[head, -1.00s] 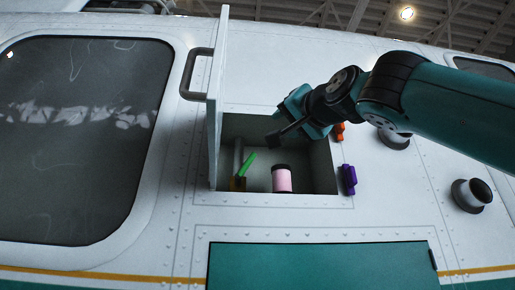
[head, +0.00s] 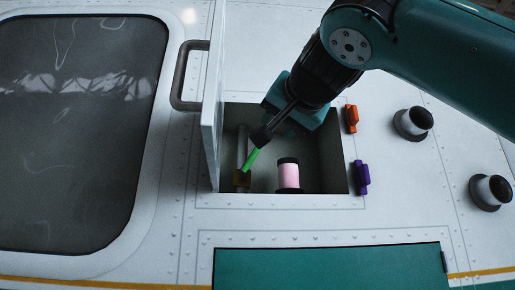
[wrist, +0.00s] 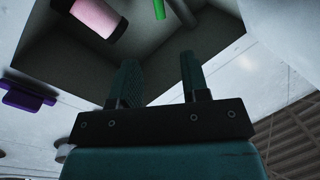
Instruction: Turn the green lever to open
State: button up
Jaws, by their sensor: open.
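The green lever (head: 251,159) sits low on the left inside an open compartment, on a brownish valve body (head: 242,179) with a grey vertical pipe (head: 242,146). It slants up to the right. In the wrist view the green lever (wrist: 159,9) shows at the top edge, beyond the fingers. My gripper (wrist: 158,82) is open, with nothing between its two fingers. In the head view my gripper (head: 262,137) reaches into the compartment from the upper right, and its tip appears close to the lever's upper end. I cannot tell whether they touch.
A pink cylinder with black ends (head: 289,175) stands right of the lever; it also shows in the wrist view (wrist: 97,17). The open door (head: 212,120) borders the compartment's left side. An orange handle (head: 352,118) and a purple handle (head: 362,178) are on the panel to the right.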

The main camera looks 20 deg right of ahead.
aim_at(251, 162)
jog(key=w+p, duration=0.1)
jog(key=w, duration=0.3)
jog(key=w+p, duration=0.2)
jog(key=w, duration=0.2)
jog(key=w+d+p, duration=0.1)
jog(key=w, duration=0.4)
jog(key=shift+r, duration=0.15)
jog(key=shift+w+d, duration=0.1)
jog(key=shift+w, duration=0.4)
